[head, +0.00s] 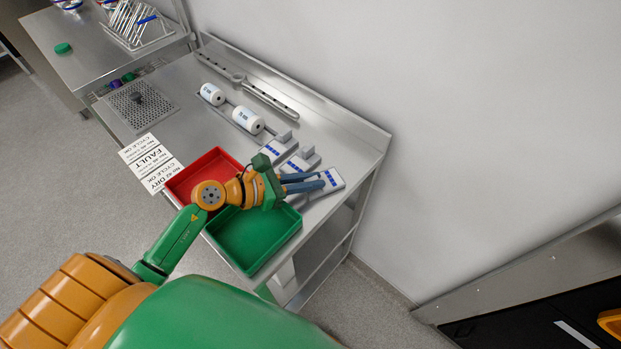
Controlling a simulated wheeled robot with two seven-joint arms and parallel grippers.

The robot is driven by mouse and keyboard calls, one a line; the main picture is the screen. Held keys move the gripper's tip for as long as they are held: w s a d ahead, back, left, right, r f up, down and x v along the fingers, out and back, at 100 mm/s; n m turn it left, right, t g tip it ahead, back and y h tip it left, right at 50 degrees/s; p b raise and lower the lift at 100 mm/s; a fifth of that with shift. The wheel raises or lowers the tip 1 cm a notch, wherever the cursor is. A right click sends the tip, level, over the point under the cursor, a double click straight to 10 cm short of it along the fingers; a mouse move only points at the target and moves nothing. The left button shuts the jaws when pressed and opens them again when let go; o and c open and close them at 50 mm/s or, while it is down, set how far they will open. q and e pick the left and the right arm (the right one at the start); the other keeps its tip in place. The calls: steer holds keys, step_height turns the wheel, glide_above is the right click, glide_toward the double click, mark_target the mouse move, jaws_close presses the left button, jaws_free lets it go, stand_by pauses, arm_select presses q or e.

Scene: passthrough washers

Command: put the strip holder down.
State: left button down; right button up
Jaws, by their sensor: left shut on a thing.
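My left gripper (305,181) reaches over the trays from the left and is shut on a white strip holder (331,184) with blue marks. This holder is at the right end of the steel table, close to its edge. I cannot tell whether its underside touches the table. Two similar holders (279,147) (297,162) stand just behind it, partly hidden by the gripper. My right gripper is out of view.
A red tray (185,182) and a green tray (255,250) lie below my left arm at the front. White label cards (150,162) lie left of the red tray. Two white rolls (247,120) (212,94) and a grey bar (270,99) are further back, by the wall.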

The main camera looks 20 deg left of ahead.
arm_select(q)
steer(key=shift+f, duration=0.15)
steer(key=c, duration=0.8)
jaws_free()
